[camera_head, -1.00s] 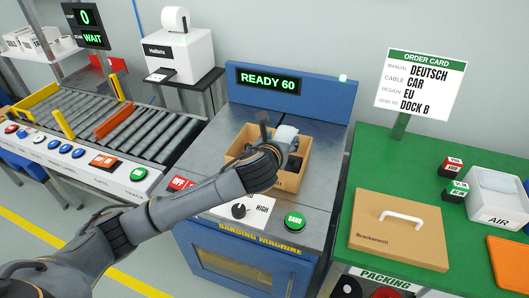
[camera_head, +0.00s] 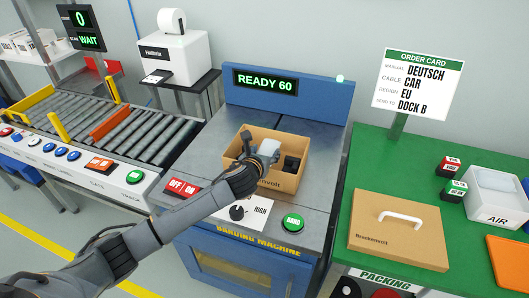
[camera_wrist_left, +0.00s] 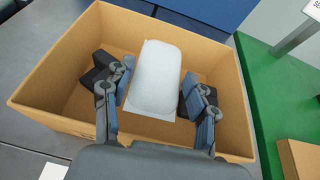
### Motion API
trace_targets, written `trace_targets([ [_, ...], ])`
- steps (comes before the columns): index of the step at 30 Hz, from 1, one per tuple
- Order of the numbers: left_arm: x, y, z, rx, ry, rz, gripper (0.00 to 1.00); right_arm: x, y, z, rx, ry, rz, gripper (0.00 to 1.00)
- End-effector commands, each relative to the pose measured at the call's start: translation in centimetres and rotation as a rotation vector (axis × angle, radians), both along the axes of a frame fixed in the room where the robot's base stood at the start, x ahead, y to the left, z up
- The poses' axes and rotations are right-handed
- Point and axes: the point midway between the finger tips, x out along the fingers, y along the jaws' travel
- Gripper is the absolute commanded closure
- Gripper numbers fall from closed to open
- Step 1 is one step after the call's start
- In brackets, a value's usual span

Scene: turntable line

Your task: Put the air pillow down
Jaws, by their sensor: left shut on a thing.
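The white air pillow (camera_head: 268,149) is inside the open cardboard box (camera_head: 288,184) on the banding machine. In the left wrist view the pillow (camera_wrist_left: 155,78) lies between the two fingers of my left gripper (camera_wrist_left: 155,92), well within the box walls (camera_wrist_left: 55,70). My left gripper (camera_head: 257,155) reaches into the box from the front and is shut on the pillow. Whether the pillow touches the box floor cannot be told. A black item (camera_head: 291,163) shows in the right part of the box. My right gripper is not in view.
The banding machine (camera_head: 218,150) reads READY 60 and has a green BAND button (camera_head: 293,222) in front. On the green packing table (camera_head: 365,170) at right are a cardboard lid with a white handle (camera_head: 398,230) and a white AIR bin (camera_head: 492,208). A roller conveyor (camera_head: 135,130) is at left.

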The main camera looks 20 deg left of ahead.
Motion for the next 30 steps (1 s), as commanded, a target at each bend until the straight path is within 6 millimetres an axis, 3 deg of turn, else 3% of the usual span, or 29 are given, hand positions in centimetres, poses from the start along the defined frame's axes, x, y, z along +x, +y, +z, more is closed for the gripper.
trace_targets([
  [17,0.0,0.0,-1.2,0.001,0.001,0.0,0.58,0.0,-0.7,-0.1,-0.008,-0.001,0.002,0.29],
  [18,0.0,0.0,-1.2,0.0,0.001,0.0,0.41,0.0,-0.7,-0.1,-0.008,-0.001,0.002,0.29],
  [21,0.0,0.0,-1.2,0.0,0.001,0.0,0.2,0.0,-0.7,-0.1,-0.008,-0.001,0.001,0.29],
  [30,0.0,0.0,-1.2,0.0,0.0,0.0,0.19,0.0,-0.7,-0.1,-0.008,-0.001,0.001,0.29],
])
